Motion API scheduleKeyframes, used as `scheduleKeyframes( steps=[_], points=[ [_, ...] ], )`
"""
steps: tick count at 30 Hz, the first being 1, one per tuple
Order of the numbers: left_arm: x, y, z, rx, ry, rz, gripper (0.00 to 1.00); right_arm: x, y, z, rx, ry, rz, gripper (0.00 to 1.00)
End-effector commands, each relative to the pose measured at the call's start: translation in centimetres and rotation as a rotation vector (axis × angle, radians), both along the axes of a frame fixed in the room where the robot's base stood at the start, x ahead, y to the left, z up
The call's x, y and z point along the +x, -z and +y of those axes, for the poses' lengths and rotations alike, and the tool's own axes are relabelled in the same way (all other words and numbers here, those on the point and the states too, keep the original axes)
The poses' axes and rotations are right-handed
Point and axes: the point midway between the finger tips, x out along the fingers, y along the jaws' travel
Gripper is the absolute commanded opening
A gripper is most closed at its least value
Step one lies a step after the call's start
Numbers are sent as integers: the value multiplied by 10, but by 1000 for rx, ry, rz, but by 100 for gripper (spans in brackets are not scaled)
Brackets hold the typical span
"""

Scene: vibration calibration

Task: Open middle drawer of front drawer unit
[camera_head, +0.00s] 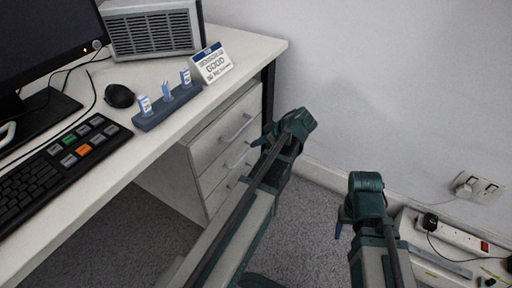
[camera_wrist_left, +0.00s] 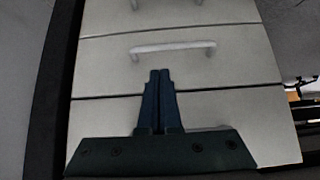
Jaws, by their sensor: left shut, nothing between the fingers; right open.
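The front drawer unit (camera_head: 222,150) stands under the white desk, with pale drawer fronts stacked and light bar handles; the fronts look flush. The middle drawer (camera_head: 228,165) is partly hidden by my left arm. In the left wrist view, one whole handle (camera_wrist_left: 172,48) crosses a drawer front, with part of another at the top edge. My left gripper (camera_head: 263,141) is shut and empty in front of the drawers. Its fingertips (camera_wrist_left: 160,72) appear just below the whole handle; contact cannot be told. My right gripper (camera_head: 341,222) is open and empty, right of the drawers.
The desk (camera_head: 105,185) holds a keyboard (camera_head: 62,160), mouse (camera_head: 119,96), monitor (camera_head: 40,40), blue holder (camera_head: 167,106), sign (camera_head: 212,64) and vented box (camera_head: 155,32). A wall stands behind. A power strip (camera_head: 450,236) lies at the right. Grey carpet is open between the arms.

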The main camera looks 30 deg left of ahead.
Motion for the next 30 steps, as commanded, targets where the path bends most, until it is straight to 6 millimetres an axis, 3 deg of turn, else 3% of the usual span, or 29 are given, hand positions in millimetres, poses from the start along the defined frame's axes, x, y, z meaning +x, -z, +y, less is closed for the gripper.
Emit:
scheduleKeyframes(
  steps=[1, 3, 12, 30],
  points=[
    [0, 14, 7, 0, -3, 0, 0, 0, 14, 0, 0, 1, 0, 61],
    [1, 24, 15, 0, -3, 0, 0, 0, 24, 0, 0, 1, -1, 61],
    [3, 51, 43, -1, -1, 2, 0, 1, 50, 0, 1, 1, -3, 61],
    [4, 55, 50, -1, 1, 1, 0, 1, 55, 0, 1, 1, -3, 61]
  ],
)
